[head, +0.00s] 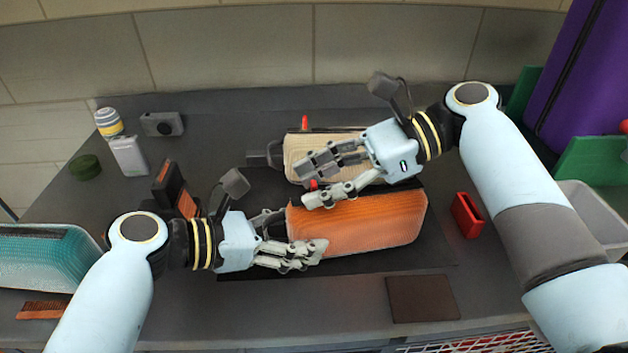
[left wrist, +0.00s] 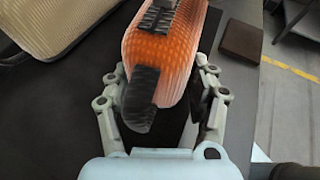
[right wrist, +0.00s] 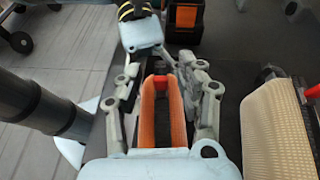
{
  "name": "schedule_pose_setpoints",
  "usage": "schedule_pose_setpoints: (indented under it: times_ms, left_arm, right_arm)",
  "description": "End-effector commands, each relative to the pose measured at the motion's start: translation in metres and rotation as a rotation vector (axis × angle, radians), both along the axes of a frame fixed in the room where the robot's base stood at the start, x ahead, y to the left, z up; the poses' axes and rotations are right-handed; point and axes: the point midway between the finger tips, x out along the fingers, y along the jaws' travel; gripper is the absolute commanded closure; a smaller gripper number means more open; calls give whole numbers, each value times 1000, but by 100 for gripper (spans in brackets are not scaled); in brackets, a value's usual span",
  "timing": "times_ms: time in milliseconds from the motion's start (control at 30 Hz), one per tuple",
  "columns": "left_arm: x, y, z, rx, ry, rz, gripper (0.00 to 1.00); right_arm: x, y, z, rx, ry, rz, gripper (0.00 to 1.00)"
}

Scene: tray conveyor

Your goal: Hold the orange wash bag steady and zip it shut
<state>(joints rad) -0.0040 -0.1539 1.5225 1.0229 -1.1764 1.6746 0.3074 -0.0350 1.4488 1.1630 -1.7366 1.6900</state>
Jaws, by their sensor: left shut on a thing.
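The orange wash bag (head: 372,222) lies lengthwise on a dark mat, beside a beige bag. My left gripper (head: 294,236) is shut on its left end, fingers on both sides. In the left wrist view the bag (left wrist: 168,58) runs away between the fingers, with a black tab (left wrist: 142,92) at the near end. A red zip pull (head: 313,184) stands at the bag's upper left; it also shows in the right wrist view (right wrist: 159,67), beyond a dark gap between orange edges. My right gripper (head: 305,183) is open around the pull, fingers apart. Finger contact with the pull cannot be told.
The beige bag (head: 300,150) with its own red pull lies close behind. A teal bag (head: 40,255) and a comb (head: 42,310) are at left. A red holder (head: 467,215), brown square (head: 422,298) and grey bin (head: 590,215) are at right. Small containers stand at back left.

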Motion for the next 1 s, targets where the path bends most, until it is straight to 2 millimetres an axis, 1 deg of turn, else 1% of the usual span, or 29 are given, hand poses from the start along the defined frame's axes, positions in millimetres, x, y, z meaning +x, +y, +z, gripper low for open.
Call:
schedule_pose_setpoints:
  times_ms: [100, 367, 600, 667, 1000]
  left_arm:
    - [0, 1, -1, 2, 0, 1, 96]
    - [0, 1, -1, 2, 0, 1, 96]
    - [0, 1, -1, 2, 1, 0, 96]
    - [0, 1, -1, 2, 1, 0, 96]
    - [0, 1, -1, 3, 2, 1, 96]
  right_arm:
    - [-1, 6, -2, 1, 0, 0, 62]
    - [-1, 7, -3, 0, -1, 0, 62]
    - [-1, 7, -3, 0, -1, 0, 93]
    - [-1, 7, -3, 0, -1, 0, 100]
    - [-1, 7, -3, 1, 1, 2, 100]
